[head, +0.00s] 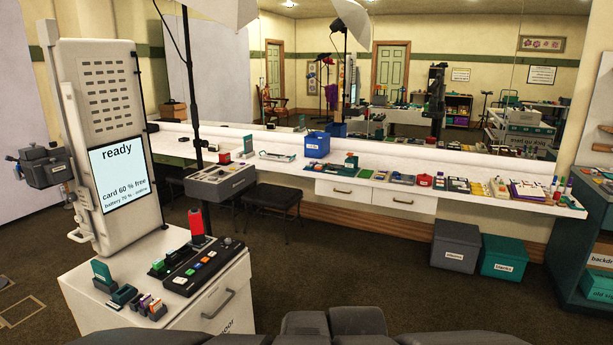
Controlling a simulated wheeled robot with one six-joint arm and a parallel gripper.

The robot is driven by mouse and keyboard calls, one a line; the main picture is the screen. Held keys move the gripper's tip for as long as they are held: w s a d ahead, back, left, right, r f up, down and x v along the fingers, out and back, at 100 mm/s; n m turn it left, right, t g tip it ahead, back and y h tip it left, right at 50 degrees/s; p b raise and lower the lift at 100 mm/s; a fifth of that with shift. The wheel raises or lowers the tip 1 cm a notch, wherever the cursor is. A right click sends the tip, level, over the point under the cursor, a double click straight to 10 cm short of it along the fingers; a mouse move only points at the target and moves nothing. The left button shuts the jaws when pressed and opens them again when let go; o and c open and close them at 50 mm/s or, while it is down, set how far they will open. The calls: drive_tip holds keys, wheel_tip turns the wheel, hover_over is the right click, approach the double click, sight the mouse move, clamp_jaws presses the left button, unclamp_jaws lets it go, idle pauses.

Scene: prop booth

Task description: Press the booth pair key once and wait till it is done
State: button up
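The booth unit (101,130) stands upright at the left, a pale tall housing with a lit screen (121,175). The screen reads "ready", "card 60 % free" and a smaller battery line that ends in "online". A black key console (203,266) with several small keys and a round knob lies on the white cabinet (92,304) in front of it. The key labels are too small to read, so I cannot tell which is the pair key. My gripper is not in view.
A red cylinder (196,222) and small coloured items (125,294) sit around the console. A black stand pole (190,90) rises behind. A long white counter (450,196) with props runs under a mirror. Dark stools (272,195) stand below it. Carpet (345,262) is clear mid-floor.

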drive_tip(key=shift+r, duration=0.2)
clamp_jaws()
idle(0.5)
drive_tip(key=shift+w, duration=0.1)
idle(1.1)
